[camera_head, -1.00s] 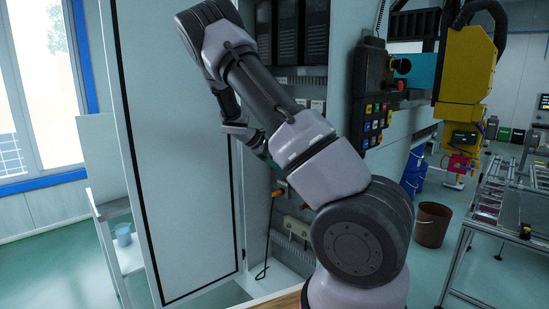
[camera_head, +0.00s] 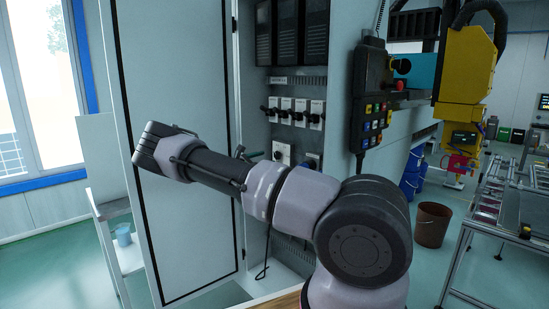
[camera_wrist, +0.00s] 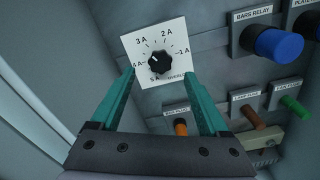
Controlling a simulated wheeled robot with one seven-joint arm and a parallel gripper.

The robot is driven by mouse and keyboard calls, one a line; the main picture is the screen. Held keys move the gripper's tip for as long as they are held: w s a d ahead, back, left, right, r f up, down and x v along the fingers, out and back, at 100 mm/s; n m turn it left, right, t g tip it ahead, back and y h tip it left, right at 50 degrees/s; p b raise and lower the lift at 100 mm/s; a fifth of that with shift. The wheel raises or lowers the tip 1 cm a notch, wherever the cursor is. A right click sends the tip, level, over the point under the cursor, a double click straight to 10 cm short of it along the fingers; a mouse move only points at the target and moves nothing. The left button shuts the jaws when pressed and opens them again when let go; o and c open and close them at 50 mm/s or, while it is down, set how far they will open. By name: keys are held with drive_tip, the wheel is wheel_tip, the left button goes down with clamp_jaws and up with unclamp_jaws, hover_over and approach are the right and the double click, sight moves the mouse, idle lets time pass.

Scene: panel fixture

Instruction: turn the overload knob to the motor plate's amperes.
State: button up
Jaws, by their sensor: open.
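The overload knob (camera_wrist: 160,64) is black and round with a lobed edge. The motor plate's reading is not legible in any view.
A blue knob (camera_wrist: 278,44) under a bars relay label is to the right. Orange (camera_wrist: 181,127), brown (camera_wrist: 252,117) and green (camera_wrist: 291,104) handles lie below. The cabinet's open door (camera_head: 185,235) stands left; a pendant with buttons (camera_head: 371,100) hangs right.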

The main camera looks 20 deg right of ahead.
sight(276, 155)
drive_tip(key=x, duration=0.6)
drive_tip(key=shift+d, duration=0.1)
clamp_jaws()
drive_tip(key=shift+n, duration=0.3)
drive_tip(key=n, duration=0.5)
drive_tip(key=shift+n, duration=0.3)
drive_tip(key=n, duration=0.5)
drive_tip(key=shift+w+f, duration=0.1)
drive_tip(key=shift+n, duration=0.4)
unclamp_jaws()
